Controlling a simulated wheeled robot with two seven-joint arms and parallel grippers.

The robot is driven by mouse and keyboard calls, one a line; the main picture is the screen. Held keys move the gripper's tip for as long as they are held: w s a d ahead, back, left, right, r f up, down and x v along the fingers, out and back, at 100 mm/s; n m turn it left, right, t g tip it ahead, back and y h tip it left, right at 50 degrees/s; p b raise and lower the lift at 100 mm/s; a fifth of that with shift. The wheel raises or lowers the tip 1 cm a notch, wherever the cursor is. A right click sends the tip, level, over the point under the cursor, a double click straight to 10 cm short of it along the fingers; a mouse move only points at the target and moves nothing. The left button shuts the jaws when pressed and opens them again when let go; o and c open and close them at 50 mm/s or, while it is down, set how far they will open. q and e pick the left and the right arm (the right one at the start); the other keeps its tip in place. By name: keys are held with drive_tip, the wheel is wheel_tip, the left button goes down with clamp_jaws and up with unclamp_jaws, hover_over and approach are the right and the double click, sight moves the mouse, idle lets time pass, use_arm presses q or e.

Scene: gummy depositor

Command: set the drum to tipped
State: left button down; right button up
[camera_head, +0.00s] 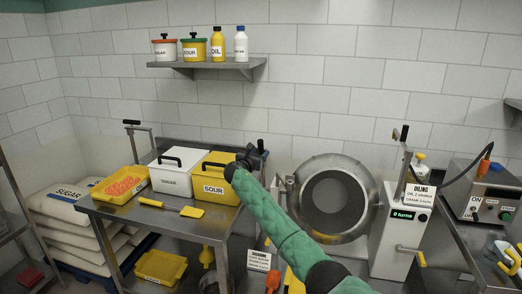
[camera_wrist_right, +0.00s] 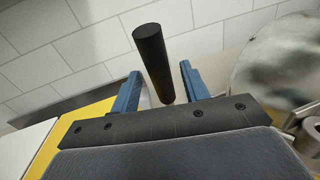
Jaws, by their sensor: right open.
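The drum (camera_head: 297,190) is a round steel pan with a dark, wide mouth facing forward, right of centre in the head view. Its blurred shiny side shows at the right of the wrist view (camera_wrist_right: 282,62). My right gripper (camera_head: 252,158) is at the table's back right, left of the drum, at the end of my green arm. In the wrist view the right gripper (camera_wrist_right: 160,70) has its blue fingers apart. A black cylindrical handle (camera_wrist_right: 154,60) stands between them, with gaps showing on both sides. Its black end (camera_head: 261,145) shows just past the gripper. My left gripper is out of view.
A yellow SOUR bin (camera_head: 214,187), white SUGAR bin (camera_head: 171,182) and yellow tray (camera_head: 106,197) stand on the steel table (camera_head: 150,217). The oiling unit (camera_head: 398,240) stands right of the drum. A wall shelf (camera_head: 205,66) holds containers. My arm crosses before the drum's lower left.

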drive_tip(key=shift+x, duration=1.1)
clamp_jaws()
